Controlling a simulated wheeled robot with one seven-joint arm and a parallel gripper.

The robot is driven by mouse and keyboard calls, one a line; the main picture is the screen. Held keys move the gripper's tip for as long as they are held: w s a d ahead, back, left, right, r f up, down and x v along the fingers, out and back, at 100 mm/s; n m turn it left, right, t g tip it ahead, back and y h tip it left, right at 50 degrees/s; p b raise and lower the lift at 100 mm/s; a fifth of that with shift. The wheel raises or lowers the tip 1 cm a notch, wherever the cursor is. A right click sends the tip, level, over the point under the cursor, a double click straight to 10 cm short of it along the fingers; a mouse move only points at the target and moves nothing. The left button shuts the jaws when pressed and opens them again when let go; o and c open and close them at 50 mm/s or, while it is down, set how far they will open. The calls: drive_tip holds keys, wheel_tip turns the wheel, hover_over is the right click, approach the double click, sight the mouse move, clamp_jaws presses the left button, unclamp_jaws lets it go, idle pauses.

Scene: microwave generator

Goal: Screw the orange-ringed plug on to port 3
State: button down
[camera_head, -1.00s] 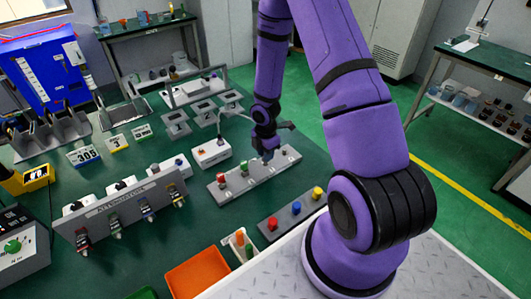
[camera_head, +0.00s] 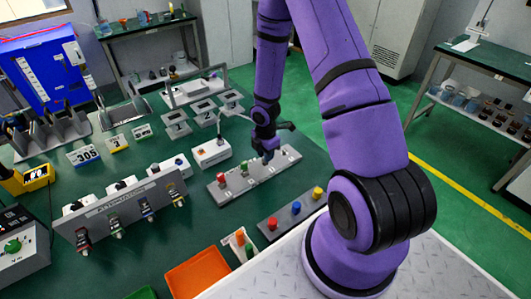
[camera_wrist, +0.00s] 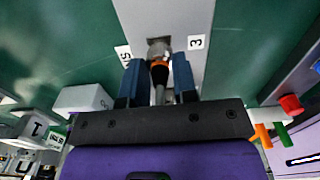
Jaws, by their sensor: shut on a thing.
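My gripper (camera_wrist: 157,67) is shut on the orange-ringed plug (camera_wrist: 159,75), with one blue finger on each side of it. In the wrist view the plug's front end is at a metal port (camera_wrist: 158,46) on the grey port strip, beside the label 3 (camera_wrist: 196,42). I cannot tell how far the plug is seated. In the head view my gripper (camera_head: 268,155) is low over the grey port strip (camera_head: 232,192), towards its right half. The plug and the port are mostly hidden by my gripper there.
A red plug (camera_head: 221,178) and a green plug (camera_head: 244,167) stand on the same strip, left of my gripper. A dark strip with red, blue and yellow knobs (camera_head: 296,207) lies nearer. A white box (camera_head: 211,153) stands left of the gripper. An orange tray (camera_head: 198,275) is in front.

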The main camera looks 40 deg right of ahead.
drive_tip(key=shift+f, duration=0.3)
drive_tip(key=c, duration=0.8)
unclamp_jaws()
wheel_tip(320, 180, up, 11)
drive_tip(key=shift+f, duration=0.1)
